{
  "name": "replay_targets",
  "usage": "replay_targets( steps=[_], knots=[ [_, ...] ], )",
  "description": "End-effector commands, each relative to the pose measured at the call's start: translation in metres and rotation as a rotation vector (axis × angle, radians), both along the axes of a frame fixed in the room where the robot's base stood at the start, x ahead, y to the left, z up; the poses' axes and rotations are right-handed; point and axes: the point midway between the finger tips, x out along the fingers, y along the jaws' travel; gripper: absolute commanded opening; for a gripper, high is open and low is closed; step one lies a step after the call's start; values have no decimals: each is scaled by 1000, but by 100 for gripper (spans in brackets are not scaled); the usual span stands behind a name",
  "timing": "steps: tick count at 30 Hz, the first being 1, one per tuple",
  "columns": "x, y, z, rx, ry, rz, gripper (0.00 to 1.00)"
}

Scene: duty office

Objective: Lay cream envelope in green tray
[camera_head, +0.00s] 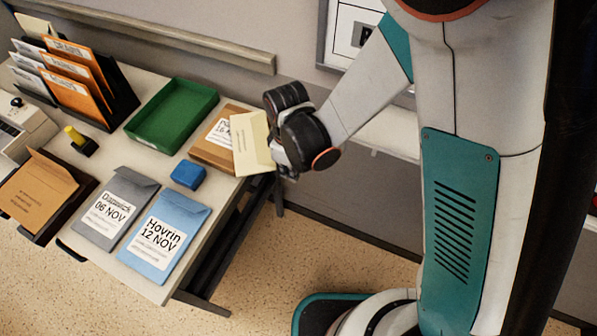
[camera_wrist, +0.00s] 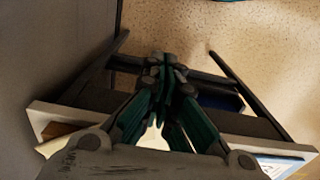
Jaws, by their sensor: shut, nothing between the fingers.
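The cream envelope (camera_head: 250,143) lies on a brown labelled parcel (camera_head: 212,152) at the right end of the table, close to the table's edge. My gripper (camera_head: 287,168) is at the envelope's right side, by the table edge, and partly covers that side; I cannot tell if they touch. In the wrist view my gripper (camera_wrist: 166,62) has its fingertips together with nothing between them. A pale strip shows at the lower left there, probably the envelope. The green tray (camera_head: 172,115) is empty, left of the parcel.
A blue block (camera_head: 188,174), a grey envelope (camera_head: 115,208) and a blue envelope (camera_head: 163,236) lie in front of the tray. A black rack (camera_head: 120,95) of orange and white envelopes stands at left. A yellow-handled stamp (camera_head: 78,139) is near it. The wall is close behind.

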Motion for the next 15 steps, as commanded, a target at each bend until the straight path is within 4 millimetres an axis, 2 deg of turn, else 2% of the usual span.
replay_targets(
  steps=[5, 15],
  knots=[
    [4, 9, 0, 0, 0, 0, 0],
    [5, 10, 1, 0, 0, -1, 0]
  ],
)
